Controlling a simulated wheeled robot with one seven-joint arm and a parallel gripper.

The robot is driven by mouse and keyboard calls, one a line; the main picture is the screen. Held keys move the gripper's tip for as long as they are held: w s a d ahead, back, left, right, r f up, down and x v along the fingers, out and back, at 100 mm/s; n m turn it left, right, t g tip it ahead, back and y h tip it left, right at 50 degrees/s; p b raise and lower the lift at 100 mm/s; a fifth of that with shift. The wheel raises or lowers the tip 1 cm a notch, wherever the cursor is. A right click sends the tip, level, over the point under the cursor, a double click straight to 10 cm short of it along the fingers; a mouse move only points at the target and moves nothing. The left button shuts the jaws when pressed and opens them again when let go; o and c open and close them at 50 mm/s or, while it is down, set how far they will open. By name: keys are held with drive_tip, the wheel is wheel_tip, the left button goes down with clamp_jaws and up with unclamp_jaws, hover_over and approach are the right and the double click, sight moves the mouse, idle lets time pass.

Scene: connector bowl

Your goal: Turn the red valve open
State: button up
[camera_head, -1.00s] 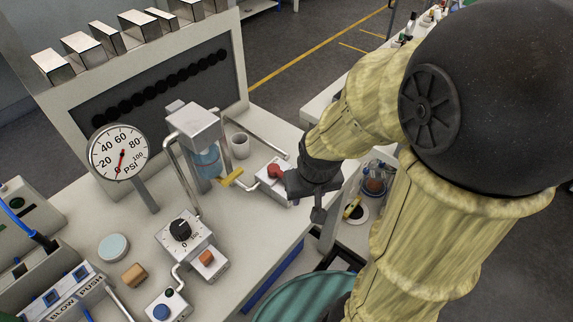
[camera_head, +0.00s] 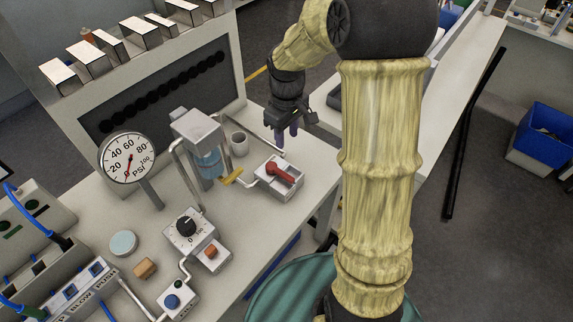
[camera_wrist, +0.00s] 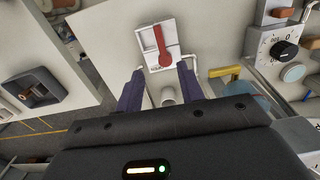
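The red valve (camera_head: 280,170) is a red lever handle on a small light box (camera_head: 271,188) at the right part of the bench. In the wrist view the red valve handle (camera_wrist: 161,48) lies ahead of the fingers, along the length of its box. My gripper (camera_head: 287,145) is above and behind the box in the head view, fingers pointing down. In the wrist view my gripper (camera_wrist: 160,85) has its two purple fingers apart, with nothing held between them. The fingers look clear of the handle.
A pressure gauge (camera_head: 128,158) stands at the left. A black knob box (camera_head: 183,226) and metal pipes stand nearby. Bare bench top lies in front of the valve.

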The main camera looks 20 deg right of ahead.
sight(286, 176)
drive_tip(key=shift+w+r, duration=0.1)
drive_tip(key=shift+w, duration=0.1)
wheel_tip(286, 176, down, 18)
drive_tip(key=shift+w+r+p, duration=0.1)
drive_tip(key=shift+r+p, duration=0.15)
drive_tip(key=shift+p, duration=0.9)
drive_tip(key=c, duration=0.4)
drive_tip(key=shift+r, duration=0.1)
clamp_jaws()
